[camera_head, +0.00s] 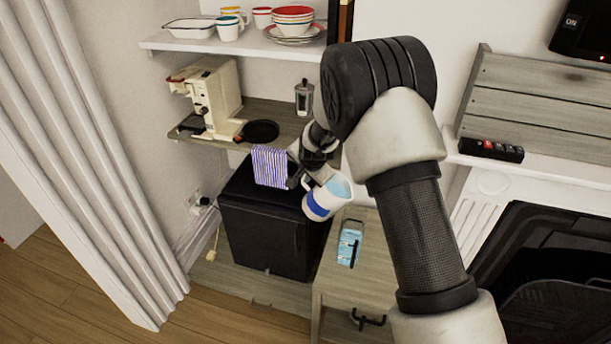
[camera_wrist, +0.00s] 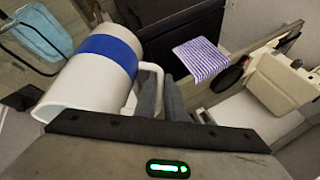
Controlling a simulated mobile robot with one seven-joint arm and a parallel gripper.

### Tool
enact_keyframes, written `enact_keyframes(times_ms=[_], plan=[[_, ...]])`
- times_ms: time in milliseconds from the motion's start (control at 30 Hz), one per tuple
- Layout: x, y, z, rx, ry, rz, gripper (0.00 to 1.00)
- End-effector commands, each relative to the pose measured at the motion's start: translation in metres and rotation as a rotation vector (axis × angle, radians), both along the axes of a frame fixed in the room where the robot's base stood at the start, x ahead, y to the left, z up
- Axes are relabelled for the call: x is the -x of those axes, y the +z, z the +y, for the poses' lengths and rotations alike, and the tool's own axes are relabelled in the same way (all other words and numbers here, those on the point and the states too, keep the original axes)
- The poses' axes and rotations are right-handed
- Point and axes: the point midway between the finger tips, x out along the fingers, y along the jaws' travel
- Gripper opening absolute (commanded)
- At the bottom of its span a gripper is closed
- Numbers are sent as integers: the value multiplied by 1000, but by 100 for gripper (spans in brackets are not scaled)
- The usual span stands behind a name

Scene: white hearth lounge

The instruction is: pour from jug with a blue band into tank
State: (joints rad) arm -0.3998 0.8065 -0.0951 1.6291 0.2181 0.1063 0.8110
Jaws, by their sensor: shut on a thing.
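The white jug with a blue band (camera_head: 313,206) is in the air, tilted, above the low wooden cabinet; pale blue shows inside its mouth. In the wrist view the jug (camera_wrist: 82,85) lies slantwise, its mouth towards the lower left. My gripper (camera_head: 302,179) is shut on the jug's handle; its fingers (camera_wrist: 163,98) also show in the wrist view. The tank (camera_head: 349,246), a small clear box with light blue inside and a dark handle, stands on the cabinet below and right of the jug. It shows at the upper left of the wrist view (camera_wrist: 42,34).
A black box-shaped appliance (camera_head: 265,232) stands left of the cabinet (camera_head: 362,284), with a striped cloth (camera_head: 270,166) on its top. A shelf above holds a coffee machine (camera_head: 212,97), a black pan (camera_head: 258,131) and a glass press (camera_head: 304,98). A fireplace is at right.

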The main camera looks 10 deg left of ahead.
Motion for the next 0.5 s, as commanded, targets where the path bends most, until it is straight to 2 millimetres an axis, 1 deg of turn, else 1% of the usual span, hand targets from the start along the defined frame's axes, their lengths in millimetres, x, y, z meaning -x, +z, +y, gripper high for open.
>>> enact_keyframes(times_ms=[300,500], plan=[[-2,-6,0,-17,0,-18,0],[-2,-1,-2,-45,-3,-33,0]])
